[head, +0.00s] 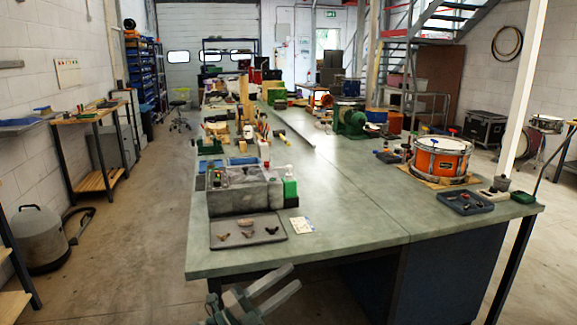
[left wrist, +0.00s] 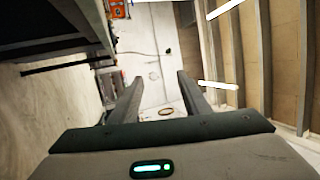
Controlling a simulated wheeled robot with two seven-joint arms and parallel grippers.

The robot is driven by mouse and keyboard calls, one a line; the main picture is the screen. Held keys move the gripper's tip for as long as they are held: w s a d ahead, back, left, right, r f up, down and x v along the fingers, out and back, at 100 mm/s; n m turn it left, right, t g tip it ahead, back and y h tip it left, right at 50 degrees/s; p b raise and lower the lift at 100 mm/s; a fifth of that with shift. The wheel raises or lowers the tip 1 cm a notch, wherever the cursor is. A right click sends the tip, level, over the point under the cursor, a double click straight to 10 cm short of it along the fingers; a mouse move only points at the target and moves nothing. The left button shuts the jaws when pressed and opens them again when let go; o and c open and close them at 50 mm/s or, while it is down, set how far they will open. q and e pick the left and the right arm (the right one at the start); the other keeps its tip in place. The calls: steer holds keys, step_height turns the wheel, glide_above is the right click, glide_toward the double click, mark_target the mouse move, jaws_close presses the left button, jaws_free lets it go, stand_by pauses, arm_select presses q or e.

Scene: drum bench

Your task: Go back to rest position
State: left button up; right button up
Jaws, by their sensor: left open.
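My left gripper (head: 279,288) shows at the bottom of the head view, in front of the near edge of the long green-topped bench (head: 350,215). Its two fingers are spread apart with nothing between them. In the left wrist view the gripper (left wrist: 158,88) is open and empty, its fingers pointing away toward the far wall and ceiling. The gripper is clear of the bench top and touches nothing that I can see. My right gripper is in neither view.
On the bench are a grey tray (head: 225,239) with small dark pieces, a grey box (head: 235,196), an orange drum (head: 440,158) and a green vise (head: 352,122). A grey vacuum (head: 40,238) stands at the left wall. The floor (head: 145,215) left of the bench is clear.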

arm_select(q)
steer(key=s+a+f+n+t+y, duration=0.1)
steer(key=s+a+f+n+y, duration=0.4)
steer(key=f, duration=0.7)
steer(key=s+a+f+n+t+y, duration=0.1)
steer(key=a+f+n+y, duration=0.25)
steer(key=f+n, duration=0.6)
steer(key=s+a+f+n+y, duration=0.4)
steer(key=f+n+y, duration=0.1)
steer(key=f, duration=0.9)
steer(key=s+a+f+n+g+y, duration=0.1)
steer(key=s+a+f+n+g, duration=0.1)
steer(key=s+f, duration=0.5)
steer(key=s+a+f+n+g+y+p, duration=0.1)
steer(key=s+a+f+n+g, duration=0.1)
steer(key=s+f, duration=0.6)
steer(key=s+a+f+n+g+y, duration=0.1)
steer(key=s+f, duration=0.6)
steer(key=s, duration=1.1)
steer(key=n+g+y, duration=0.1)
steer(key=n+g, duration=0.1)
steer(key=g, duration=0.1)
steer(key=shift+a+f+n, duration=0.35)
steer(key=shift+a+f, duration=0.05)
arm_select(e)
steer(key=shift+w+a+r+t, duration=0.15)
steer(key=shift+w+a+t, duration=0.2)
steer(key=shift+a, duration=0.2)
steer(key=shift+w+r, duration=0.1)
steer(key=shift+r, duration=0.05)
